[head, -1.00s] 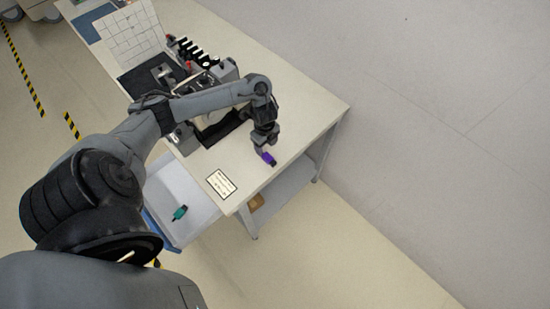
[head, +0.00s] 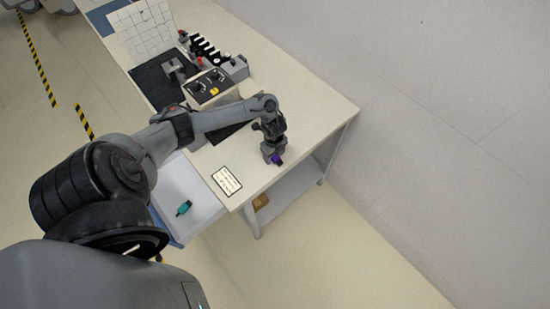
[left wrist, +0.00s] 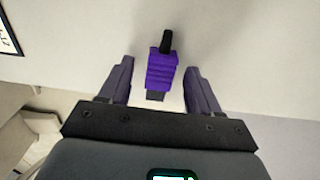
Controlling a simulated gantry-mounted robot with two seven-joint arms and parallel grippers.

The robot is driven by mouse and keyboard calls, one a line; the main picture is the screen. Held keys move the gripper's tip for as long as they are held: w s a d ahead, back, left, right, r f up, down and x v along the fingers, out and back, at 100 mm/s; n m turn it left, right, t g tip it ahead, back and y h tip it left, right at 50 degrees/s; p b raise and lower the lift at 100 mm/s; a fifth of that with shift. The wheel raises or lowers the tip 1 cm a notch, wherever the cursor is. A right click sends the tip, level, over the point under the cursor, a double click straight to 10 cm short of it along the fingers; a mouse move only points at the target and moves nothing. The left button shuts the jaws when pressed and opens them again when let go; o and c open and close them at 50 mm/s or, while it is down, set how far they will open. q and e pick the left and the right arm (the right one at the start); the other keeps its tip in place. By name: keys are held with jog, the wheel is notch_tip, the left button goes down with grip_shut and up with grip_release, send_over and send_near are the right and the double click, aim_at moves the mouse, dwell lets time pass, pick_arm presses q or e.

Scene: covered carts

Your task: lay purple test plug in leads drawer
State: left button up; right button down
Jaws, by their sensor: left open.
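The purple test plug (head: 277,160) lies on the light bench top near its front edge. In the left wrist view the plug (left wrist: 161,70) has a ribbed purple body and a black tip, and lies between my left gripper's two fingers with gaps on both sides. My left gripper (head: 273,155) is open over it; its fingers also show in the left wrist view (left wrist: 160,85). The open drawer (head: 196,188) sticks out at the bench's left end, with a teal plug (head: 184,208) inside. My right gripper is not in view.
A printed label card (head: 227,181) lies on the bench top beside the drawer. Behind my arm are a control box (head: 209,88), a black mat (head: 158,87) and a white tiled panel (head: 143,28). A brown object (head: 261,201) sits on the lower shelf.

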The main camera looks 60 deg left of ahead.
pick_arm(q)
grip_shut()
jog(key=shift+r, duration=0.1)
dwell(0.3)
